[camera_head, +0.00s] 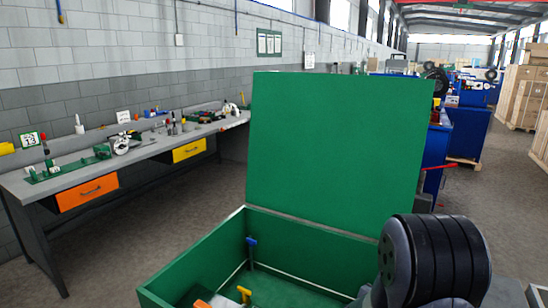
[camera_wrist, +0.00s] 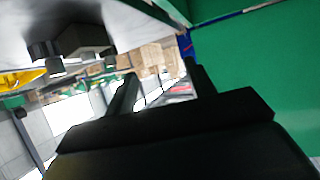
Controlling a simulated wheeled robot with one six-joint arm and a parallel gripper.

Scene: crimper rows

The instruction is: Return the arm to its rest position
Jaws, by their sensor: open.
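My gripper (camera_wrist: 161,78) shows in the wrist view as two dark fingers standing apart, with nothing between them. It is open and empty. A large green surface (camera_wrist: 262,70) fills the right side of that view, beside the right finger. In the head view, a black and grey joint of my arm (camera_head: 436,260) is at the lower right, in front of the green box. The gripper itself does not show in the head view.
A green box (camera_head: 190,265) stands in front with its lid (camera_head: 335,150) raised; blue, yellow and orange items show inside. A grey workbench (camera_head: 75,180) with orange and yellow drawers runs along the left wall. Blue cabinets (camera_head: 470,130) stand behind at right. The floor between is clear.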

